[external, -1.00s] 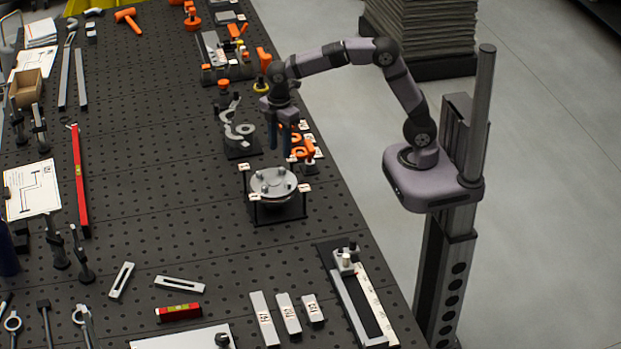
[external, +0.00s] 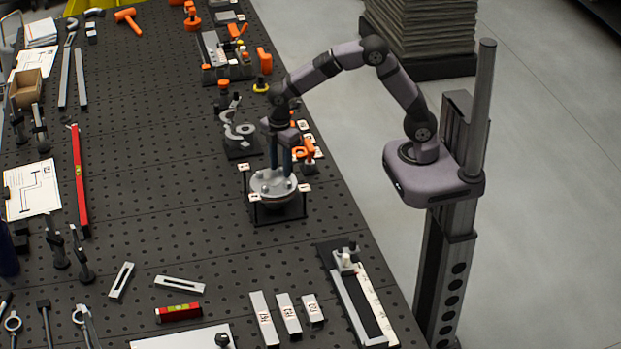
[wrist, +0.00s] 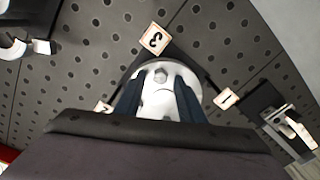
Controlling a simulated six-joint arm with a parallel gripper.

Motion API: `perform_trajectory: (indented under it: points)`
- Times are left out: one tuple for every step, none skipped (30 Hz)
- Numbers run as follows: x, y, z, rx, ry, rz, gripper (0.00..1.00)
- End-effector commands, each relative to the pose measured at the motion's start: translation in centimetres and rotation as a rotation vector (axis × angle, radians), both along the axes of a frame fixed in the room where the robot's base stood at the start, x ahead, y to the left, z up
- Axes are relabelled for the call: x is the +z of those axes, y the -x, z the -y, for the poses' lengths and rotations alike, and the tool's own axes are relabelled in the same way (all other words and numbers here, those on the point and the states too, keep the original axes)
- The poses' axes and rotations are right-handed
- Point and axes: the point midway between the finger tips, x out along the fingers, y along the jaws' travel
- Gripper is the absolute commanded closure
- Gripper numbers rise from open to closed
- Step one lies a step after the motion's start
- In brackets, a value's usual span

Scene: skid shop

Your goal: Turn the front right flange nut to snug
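A round silver flange (external: 272,184) sits in a dark square stand with small numbered tags at its corners. Bolts or nuts stand up from its top face. My gripper (external: 280,168) points straight down over the far part of the flange, its dark fingers at about nut height. In the wrist view the two blue-grey fingers of my gripper (wrist: 158,98) are apart, with the pale flange (wrist: 157,72) between and beyond them. One nut (wrist: 161,76) shows just past the fingers. Whether a nut sits between the fingertips is hidden by the gripper body.
Numbered tags 3 (wrist: 154,39) and 1 (wrist: 227,98) stand around the flange. The perforated table (external: 150,210) is clear to the left.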

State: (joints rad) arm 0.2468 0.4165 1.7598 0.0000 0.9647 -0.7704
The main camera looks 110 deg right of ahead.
Motion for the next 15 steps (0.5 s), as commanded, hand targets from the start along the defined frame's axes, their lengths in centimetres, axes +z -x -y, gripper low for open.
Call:
perform_trajectory:
  points:
    - [-0.06, 0.01, 0.0, 0.0, 0.0, 0.0, 0.64]
    - [-0.07, 0.01, 0.0, 0.0, 0.0, 0.0, 0.64]
    - [-0.07, 0.01, 0.0, 0.0, 0.0, 0.0, 0.64]
    - [-0.07, 0.01, 0.0, 0.0, 0.0, 0.0, 0.64]
    - [-0.07, 0.01, 0.0, 0.0, 0.0, 0.0, 0.64]
    - [-0.07, 0.01, 0.0, 0.0, 0.0, 0.0, 0.64]
    - [-0.07, 0.01, 0.0, 0.0, 0.0, 0.0, 0.66]
    - [-0.06, 0.01, 0.0, 0.0, 0.0, 0.0, 0.74]
    - [-0.06, 0.01, 0.0, 0.0, 0.0, 0.0, 0.83]
    - [-0.06, 0.01, 0.0, 0.0, 0.0, 0.0, 0.9]
    - [-0.06, 0.01, 0.0, 0.0, 0.0, 0.0, 0.98]
    - [-0.05, 0.01, 0.0, 0.0, 0.0, 0.0, 1.0]
    - [-0.05, 0.02, -0.01, 0.0, -0.001, 0.0, 1.0]
    - [-0.05, 0.02, -0.01, 0.0, -0.001, 0.0, 1.0]
    - [-0.04, 0.02, -0.01, -0.001, -0.001, 0.0, 1.0]
